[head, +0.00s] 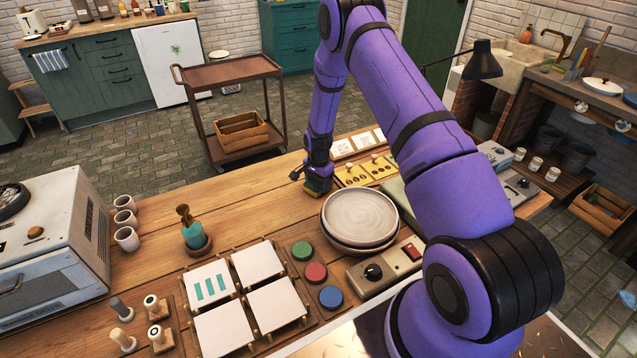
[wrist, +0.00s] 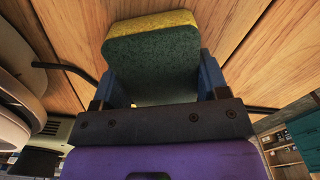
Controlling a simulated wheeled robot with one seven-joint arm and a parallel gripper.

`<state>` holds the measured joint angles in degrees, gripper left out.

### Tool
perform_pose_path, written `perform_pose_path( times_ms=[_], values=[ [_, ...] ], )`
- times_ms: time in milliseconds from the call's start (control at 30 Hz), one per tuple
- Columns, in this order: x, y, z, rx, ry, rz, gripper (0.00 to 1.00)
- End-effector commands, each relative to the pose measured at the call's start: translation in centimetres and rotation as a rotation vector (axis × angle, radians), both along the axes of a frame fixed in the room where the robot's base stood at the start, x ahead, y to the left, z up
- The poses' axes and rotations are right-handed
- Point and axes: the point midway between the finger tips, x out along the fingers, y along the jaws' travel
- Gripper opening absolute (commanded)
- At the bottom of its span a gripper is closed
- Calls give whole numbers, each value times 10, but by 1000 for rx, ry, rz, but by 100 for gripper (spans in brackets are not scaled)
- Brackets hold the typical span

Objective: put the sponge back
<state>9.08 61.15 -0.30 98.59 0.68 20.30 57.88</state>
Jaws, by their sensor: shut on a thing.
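The sponge, yellow on one face and dark green on the other, is between the fingers of my gripper (head: 318,180). In the wrist view the sponge (wrist: 150,65) fills the space between the two fingers, its yellow edge at the far side. In the head view the sponge (head: 318,187) shows small and partly covered, low over or on the wooden table (head: 250,205), just behind the stacked plates. I cannot tell whether it touches the table. No holder for the sponge can be made out.
Stacked grey plates (head: 360,217) stand close in front of my gripper. A yellow panel (head: 362,170) lies just to its right. White tiles (head: 255,262), colored discs (head: 315,272) and a teal bottle (head: 192,234) occupy the table's front left. Bare wood lies left of my gripper.

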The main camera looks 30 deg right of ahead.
Motion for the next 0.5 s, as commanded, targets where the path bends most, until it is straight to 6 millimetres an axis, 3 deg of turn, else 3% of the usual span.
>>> perform_pose_path(
  times_ms=[67,100,200,500],
  values=[
    [0,0,-2,0,0,0,42],
    [0,0,-3,0,0,0,70],
    [0,0,-2,0,0,0,93],
    [0,0,-1,0,0,0,93]
  ],
)
